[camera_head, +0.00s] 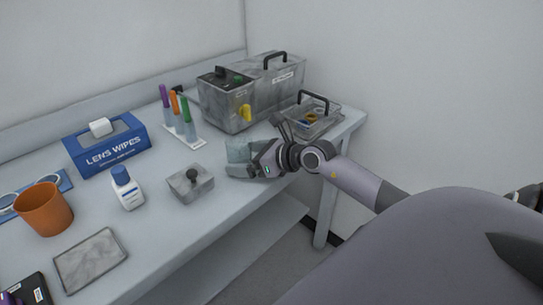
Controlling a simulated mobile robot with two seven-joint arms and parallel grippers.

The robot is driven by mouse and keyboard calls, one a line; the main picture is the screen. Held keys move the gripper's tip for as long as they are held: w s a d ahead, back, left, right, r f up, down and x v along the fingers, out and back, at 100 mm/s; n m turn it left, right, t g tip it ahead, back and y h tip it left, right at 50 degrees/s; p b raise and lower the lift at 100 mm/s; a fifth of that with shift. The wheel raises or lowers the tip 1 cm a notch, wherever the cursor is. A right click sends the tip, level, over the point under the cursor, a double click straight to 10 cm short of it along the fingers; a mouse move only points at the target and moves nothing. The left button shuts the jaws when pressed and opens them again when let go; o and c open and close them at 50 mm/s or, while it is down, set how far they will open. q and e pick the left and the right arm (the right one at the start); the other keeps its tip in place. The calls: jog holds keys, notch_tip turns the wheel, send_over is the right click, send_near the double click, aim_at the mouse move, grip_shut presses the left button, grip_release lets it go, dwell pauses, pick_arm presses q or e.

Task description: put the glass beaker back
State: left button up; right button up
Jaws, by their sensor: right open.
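A pale bluish, see-through vessel, which looks like the glass beaker (237,153), stands on the table near its front edge, right of the grey block. My right gripper (262,156) is close against its right side, with the arm coming in from the right. The jaws are open. The gripper hides part of the beaker's right side, and I cannot tell whether a finger touches it. My left gripper is out of view.
A grey block with a black knob (190,184) is left of the beaker. Behind are a large grey instrument box (228,108), a marker rack (196,138) and a handled clear tray (325,122). A white bottle (127,190), wipes box (107,147) and orange cup (44,210) stand left.

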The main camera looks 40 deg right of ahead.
jog(key=v, duration=0.9)
jog(key=shift+s, duration=0.3)
jog(key=shift+r, duration=0.1)
